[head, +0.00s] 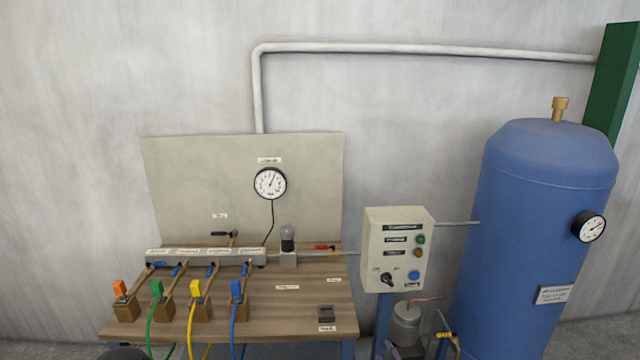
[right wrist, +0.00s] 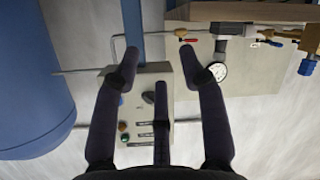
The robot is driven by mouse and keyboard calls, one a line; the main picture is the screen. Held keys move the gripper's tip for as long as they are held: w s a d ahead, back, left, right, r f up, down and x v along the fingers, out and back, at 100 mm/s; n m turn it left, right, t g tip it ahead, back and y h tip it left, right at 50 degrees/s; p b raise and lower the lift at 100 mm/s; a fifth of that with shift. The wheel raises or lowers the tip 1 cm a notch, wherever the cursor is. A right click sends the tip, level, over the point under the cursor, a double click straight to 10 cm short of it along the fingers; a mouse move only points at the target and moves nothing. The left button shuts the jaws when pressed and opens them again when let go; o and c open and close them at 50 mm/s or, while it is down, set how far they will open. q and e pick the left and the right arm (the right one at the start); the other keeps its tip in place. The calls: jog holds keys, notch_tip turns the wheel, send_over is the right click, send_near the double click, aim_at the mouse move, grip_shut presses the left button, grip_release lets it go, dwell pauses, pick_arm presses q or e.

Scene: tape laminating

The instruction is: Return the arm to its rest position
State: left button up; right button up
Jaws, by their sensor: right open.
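My right gripper (right wrist: 158,58) shows in the right wrist view with its dark fingers spread apart and nothing between them. Its picture is upside down to the head view. Beyond the fingers, apart from them as far as I can tell, are the grey control box (right wrist: 160,112) and its blue post (right wrist: 132,25). In the head view the control box (head: 398,250) stands right of the wooden bench (head: 265,300). I cannot clearly make out the right gripper there. My left gripper is not recognisable in the head view.
A blue tank (head: 535,230) with a gauge stands right of the control box. The bench carries a manifold (head: 205,257), several coloured plugs with hoses, and a backboard (head: 200,180) with a gauge (head: 270,183). A dark rounded shape (head: 123,353), unclear, shows at the bottom edge.

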jog(key=s+a+f+m+g+y, duration=0.15)
jog(key=s+f+g, duration=0.35)
jog(key=f, duration=0.5)
jog(key=s+a+f+m+g, duration=0.2)
jog(key=s+a+f+m, duration=0.1)
jog(key=s+f, duration=0.5)
jog(key=s+a+f+m+g, duration=0.2)
jog(key=s+f, duration=0.3)
jog(key=s, duration=0.3)
jog(key=s+a+f+m+g+y, duration=0.1)
jog(key=s+a+f+m+g, duration=0.1)
jog(key=s, duration=0.5)
notch_tip(320, 180, down, 3)
jog(key=m+g, duration=0.1)
jog(key=g, duration=0.1)
jog(key=shift+s+a+f+g+p, duration=0.2)
jog(key=shift+s+a+g+p, duration=0.1)
jog(key=shift+s+g, duration=0.1)
